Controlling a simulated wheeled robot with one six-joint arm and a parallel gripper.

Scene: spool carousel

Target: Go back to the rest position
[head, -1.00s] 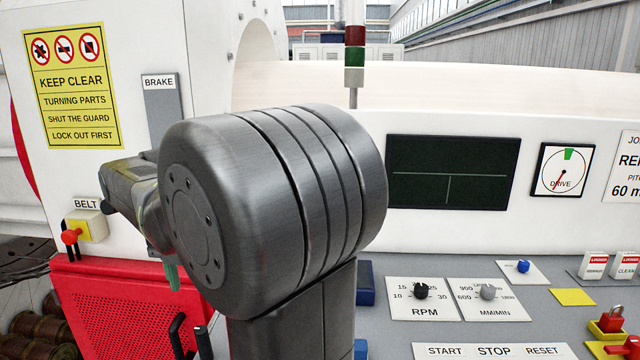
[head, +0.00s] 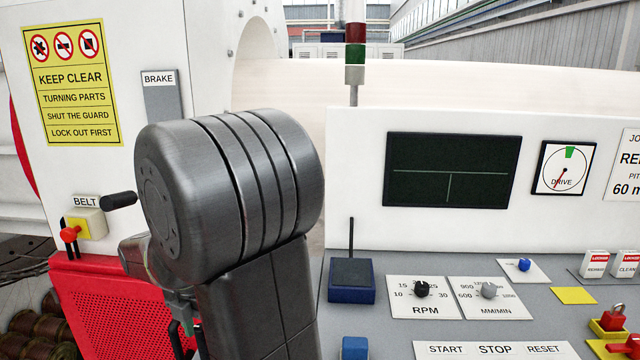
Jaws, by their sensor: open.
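My own arm fills the left middle of the head view, with a large dark grey joint in front of the white machine. My gripper (head: 180,303) shows only in small part, as a grey-green piece low at the left of the arm. Its fingertips are mostly hidden behind the arm and are hard to make out. It is open, and I see nothing held in it. It is near the top of the red perforated guard (head: 118,310); whether it touches the guard cannot be told.
A black handle (head: 118,200) sticks out left of my arm, under the BRAKE plate (head: 160,98). The BELT switch (head: 88,225) is farther left. On the grey console are a blue box with an antenna (head: 351,281), the RPM knob (head: 421,289) and a red padlock (head: 612,319).

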